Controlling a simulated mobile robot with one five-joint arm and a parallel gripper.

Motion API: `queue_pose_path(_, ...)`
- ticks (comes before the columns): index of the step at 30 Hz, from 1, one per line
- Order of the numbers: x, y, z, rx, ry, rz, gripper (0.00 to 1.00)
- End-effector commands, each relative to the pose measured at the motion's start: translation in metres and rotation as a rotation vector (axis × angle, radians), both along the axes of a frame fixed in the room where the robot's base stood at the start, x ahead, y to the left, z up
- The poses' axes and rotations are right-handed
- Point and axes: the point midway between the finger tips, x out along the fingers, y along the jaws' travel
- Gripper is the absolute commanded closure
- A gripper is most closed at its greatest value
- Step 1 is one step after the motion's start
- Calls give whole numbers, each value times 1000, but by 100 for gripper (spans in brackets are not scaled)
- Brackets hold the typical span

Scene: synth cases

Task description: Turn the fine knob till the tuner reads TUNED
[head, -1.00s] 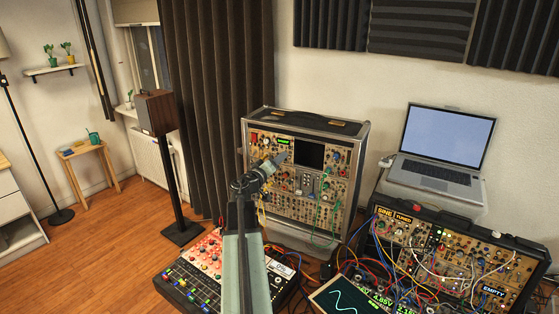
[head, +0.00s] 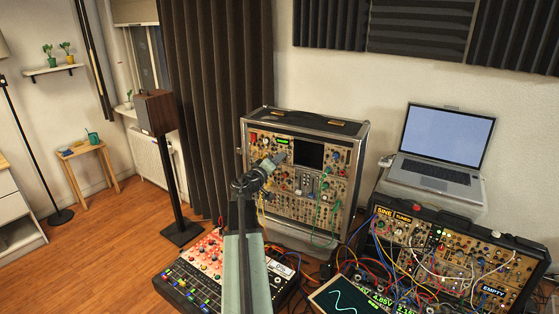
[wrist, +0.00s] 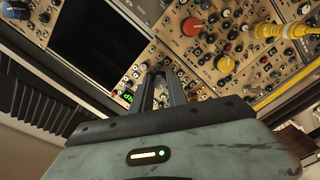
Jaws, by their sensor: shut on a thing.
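The upright synth case (head: 345,190) stands at the middle in the head view, its front full of small knobs. My gripper (head: 278,159) is at its upper panel, left of a dark screen. In the wrist view the two fingers of my gripper (wrist: 160,76) are close together at the panel, shut on a small knob that they hide. A small green-lit display (head: 283,141) sits just above the gripper; it also shows in the wrist view (wrist: 127,97), too small to read. On the right-hand case, a small lit plate (head: 404,217) beside SINE is now orange-red, its word hard to read.
The dark screen (wrist: 95,40) and a large orange knob (wrist: 191,26) are near the fingers. A yellow cable plug (wrist: 268,31) is at the right. A mixer (head: 205,275) and the right-hand case (head: 520,250) with many patch cables stand in front. A laptop (head: 443,143) is behind.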

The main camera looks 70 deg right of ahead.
Motion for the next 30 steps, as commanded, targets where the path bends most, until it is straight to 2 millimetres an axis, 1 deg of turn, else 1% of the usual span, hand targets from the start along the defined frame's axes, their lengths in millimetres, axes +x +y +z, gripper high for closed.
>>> queue_pose_path(21, -1, 1, -2, 76, 638, 2, 100)
queue_pose_path(30, -1, 1, -2, 100, 835, 2, 100)
